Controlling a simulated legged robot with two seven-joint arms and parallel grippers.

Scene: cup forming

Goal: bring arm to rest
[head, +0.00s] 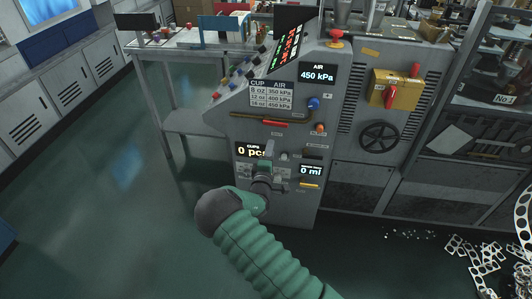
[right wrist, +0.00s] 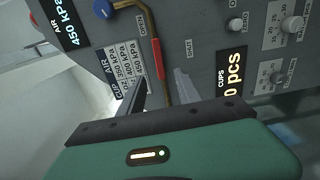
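My right arm (head: 265,255), in a green ribbed sleeve, reaches up from the bottom of the head view. My right gripper (head: 266,160) is in front of the lower panel of the grey machine (head: 328,180). In the right wrist view its two fingers (right wrist: 163,90) stand apart, with no object seen held. A brass lever with a red grip (head: 273,123) shows above the gripper. In the right wrist view the red grip (right wrist: 157,58) lies beyond the fingers, between the OPEN and SHUT labels; I cannot tell how far. My left gripper is not in view.
The panel carries a "450 kPa" display (head: 318,75), a "0 pcs" display (head: 252,150), a "0 ml" display (head: 311,170) and a blue knob (head: 313,104). A handwheel (head: 380,138) is at right. Metal scrap (head: 480,255) lies lower right. Open floor (head: 90,210) is at left.

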